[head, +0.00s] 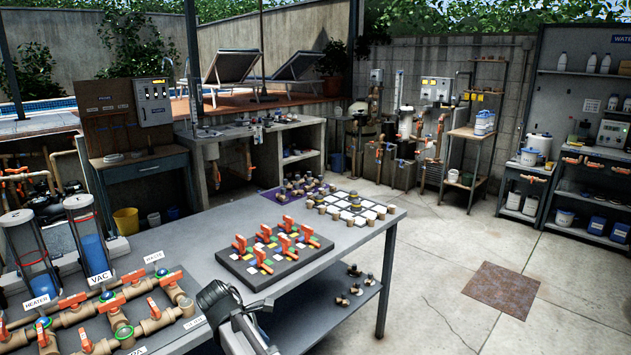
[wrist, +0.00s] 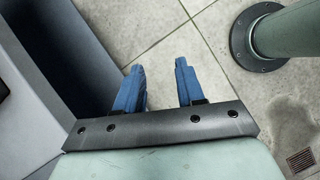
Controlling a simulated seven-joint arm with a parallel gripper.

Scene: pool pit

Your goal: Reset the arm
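My gripper (wrist: 160,68) shows in the wrist view, with its two blue fingers spread apart and nothing between them. Below the fingers is bare tiled floor (wrist: 150,25). I cannot make out my gripper for sure in the head view.
A grey workbench (head: 190,245) carries pipework with orange valves (head: 160,315), a checkered board with orange handles (head: 275,250) and a white-squared board (head: 350,207). A dark object (head: 220,300) is at its front edge. The floor at right (head: 440,250) is open.

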